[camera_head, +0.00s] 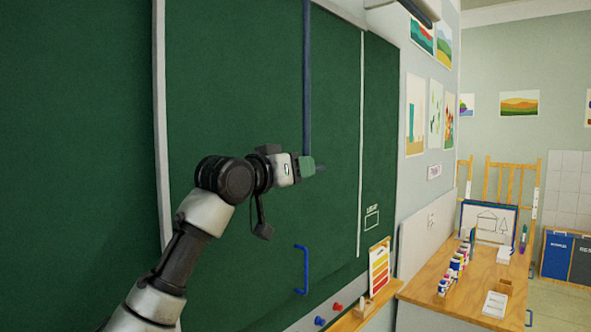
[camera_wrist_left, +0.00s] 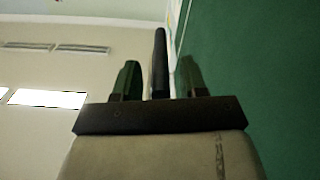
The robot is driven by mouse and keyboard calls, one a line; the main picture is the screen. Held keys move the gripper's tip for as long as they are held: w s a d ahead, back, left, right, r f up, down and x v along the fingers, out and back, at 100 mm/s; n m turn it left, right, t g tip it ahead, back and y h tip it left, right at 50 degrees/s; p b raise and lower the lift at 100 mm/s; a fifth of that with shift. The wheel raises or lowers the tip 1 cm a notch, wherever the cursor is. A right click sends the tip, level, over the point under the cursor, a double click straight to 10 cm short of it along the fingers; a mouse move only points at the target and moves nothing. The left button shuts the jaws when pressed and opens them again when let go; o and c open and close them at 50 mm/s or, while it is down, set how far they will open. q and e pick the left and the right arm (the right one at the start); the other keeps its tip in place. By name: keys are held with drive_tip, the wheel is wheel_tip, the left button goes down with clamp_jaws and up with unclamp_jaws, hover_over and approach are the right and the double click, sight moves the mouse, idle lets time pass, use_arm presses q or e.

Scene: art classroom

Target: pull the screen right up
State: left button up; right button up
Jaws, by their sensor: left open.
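A long dark blue bar (camera_head: 307,80) runs down in front of the green board (camera_head: 235,80), with a short crosspiece (camera_head: 320,168) at its lower end. My left gripper (camera_head: 306,167) is at that lower end. In the left wrist view a dark bar (camera_wrist_left: 160,62) stands between the two open fingers of my left gripper (camera_wrist_left: 158,82). I cannot tell whether they touch it. My right gripper is out of view.
A blue handle (camera_head: 302,270) is on the lower board. A ledge (camera_head: 352,318) with a colour chart (camera_head: 379,268) runs below. A wooden table (camera_head: 470,285) with paint bottles stands right, before an easel (camera_head: 500,185).

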use_arm(q)
drive_tip(key=shift+s+a+f, duration=0.15)
drive_tip(key=b+v, duration=0.5)
drive_tip(key=v, duration=0.5)
drive_tip(key=shift+s, duration=0.2)
drive_tip(key=shift+a, duration=0.1)
